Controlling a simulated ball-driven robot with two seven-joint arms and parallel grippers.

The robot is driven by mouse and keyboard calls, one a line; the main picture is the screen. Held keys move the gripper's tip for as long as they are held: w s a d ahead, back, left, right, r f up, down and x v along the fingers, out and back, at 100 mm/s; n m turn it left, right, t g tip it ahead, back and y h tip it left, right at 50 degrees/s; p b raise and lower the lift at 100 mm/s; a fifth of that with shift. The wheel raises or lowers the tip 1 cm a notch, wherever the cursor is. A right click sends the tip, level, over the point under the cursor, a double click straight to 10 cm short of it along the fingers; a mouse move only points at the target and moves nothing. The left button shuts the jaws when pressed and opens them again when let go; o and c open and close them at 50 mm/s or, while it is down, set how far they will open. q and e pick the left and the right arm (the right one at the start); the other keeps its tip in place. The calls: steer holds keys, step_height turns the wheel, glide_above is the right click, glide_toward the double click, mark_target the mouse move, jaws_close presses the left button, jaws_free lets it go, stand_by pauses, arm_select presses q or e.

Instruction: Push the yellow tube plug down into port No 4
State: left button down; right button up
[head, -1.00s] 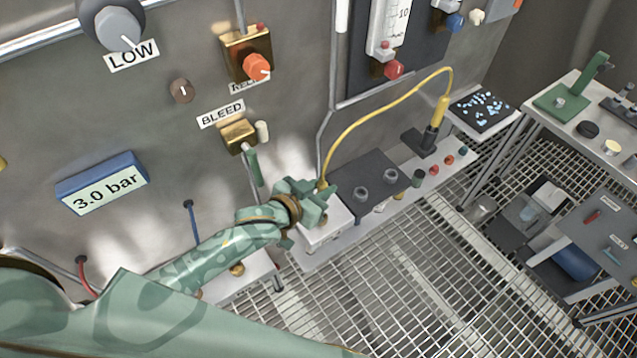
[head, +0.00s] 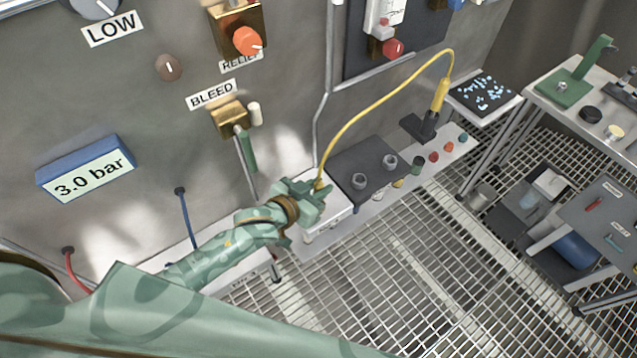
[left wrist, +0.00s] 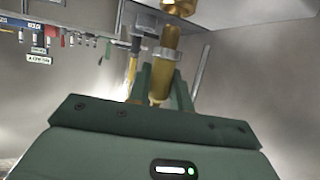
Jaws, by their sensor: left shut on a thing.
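My left gripper (head: 314,195) is at the white box (head: 326,216) by the wall, at the near end of the yellow tube (head: 375,100). In the left wrist view its green fingers (left wrist: 160,85) are shut on a brass-yellow plug (left wrist: 171,40) with a grey collar. In the head view the gripper hides most of this plug and whatever is under it. The tube arcs up to the right, to a yellow end piece (head: 439,95) standing in a black holder (head: 427,126). I cannot read a No 4 label or tell whether the plug is seated. My right gripper is not in view.
A dark block (head: 368,166) with two grey round fittings stands right of the white box. Several coloured caps line the ledge beyond. A bleed valve (head: 230,117) with a green handle is on the wall above the gripper. Grating floor (head: 400,270) lies open in front.

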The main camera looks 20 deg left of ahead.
arm_select(q)
steer(key=shift+f, duration=0.1)
stand_by(0.5)
steer(key=shift+p, duration=0.95)
stand_by(1.0)
steer(key=shift+f+b, duration=0.95)
steer(key=shift+f, duration=0.7)
steer(key=c, duration=1.2)
jaws_free()
steer(key=p+v, duration=0.3)
steer(key=v, duration=1.3)
steer(key=shift+s+a+p, duration=0.1)
steer(key=shift+s+p, duration=0.05)
steer(key=shift+p, duration=0.2)
